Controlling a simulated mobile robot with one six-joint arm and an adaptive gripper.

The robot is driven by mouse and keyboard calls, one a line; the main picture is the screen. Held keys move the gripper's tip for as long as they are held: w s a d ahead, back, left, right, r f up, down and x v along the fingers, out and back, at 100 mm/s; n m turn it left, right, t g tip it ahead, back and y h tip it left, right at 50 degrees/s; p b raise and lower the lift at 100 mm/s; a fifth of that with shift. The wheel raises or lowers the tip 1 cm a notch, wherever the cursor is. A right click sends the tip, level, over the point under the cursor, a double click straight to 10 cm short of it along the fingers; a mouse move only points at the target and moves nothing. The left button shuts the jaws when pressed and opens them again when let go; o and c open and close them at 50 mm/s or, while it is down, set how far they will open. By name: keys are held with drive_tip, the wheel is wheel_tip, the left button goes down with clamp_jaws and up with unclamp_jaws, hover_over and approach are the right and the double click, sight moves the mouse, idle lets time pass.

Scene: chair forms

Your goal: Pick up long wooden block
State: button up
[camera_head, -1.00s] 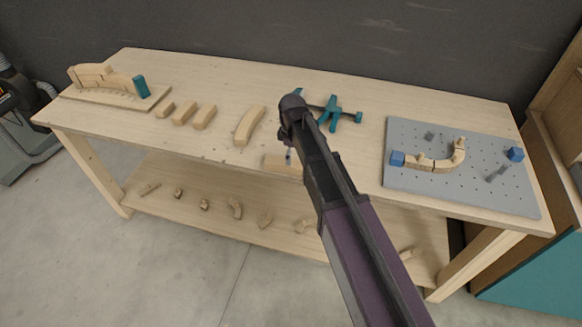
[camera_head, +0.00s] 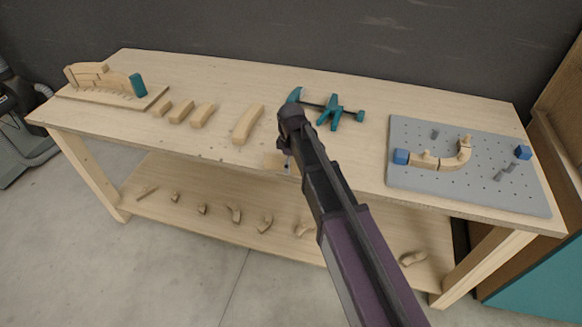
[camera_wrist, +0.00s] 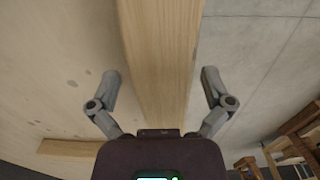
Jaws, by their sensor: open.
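The long wooden block (camera_head: 272,160) lies at the front edge of the workbench in the head view, partly hidden by my gripper (camera_head: 288,150). In the wrist view, the long wooden block (camera_wrist: 160,45) runs from the top edge down toward the gripper base. My gripper (camera_wrist: 160,80) is open, with one finger on each side of the block in that picture. I cannot tell how far above the block the fingertips are. No contact shows.
A teal clamp (camera_head: 332,112) lies behind my gripper. A grey pegboard (camera_head: 470,195) with an arch of blocks is at right. The lower shelf (camera_head: 180,220) bears several pieces.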

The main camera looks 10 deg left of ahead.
idle(0.4)
drive_tip(key=c, duration=1.3)
drive_tip(key=shift+r, duration=0.15)
wheel_tip(320, 180, up, 3)
drive_tip(key=p, duration=0.3)
drive_tip(key=s+d, duration=0.2)
drive_tip(key=s, duration=0.2)
drive_tip(key=s+d+r+p, duration=0.1)
drive_tip(key=s+d, duration=0.2)
drive_tip(key=s, duration=0.2)
drive_tip(key=s+d+p, duration=0.1)
drive_tip(key=s+d, duration=0.1)
drive_tip(key=s, duration=0.3)
drive_tip(key=shift+s+d+r, duration=0.1)
drive_tip(key=shift+d+r, duration=0.1)
drive_tip(key=shift+r, duration=0.15)
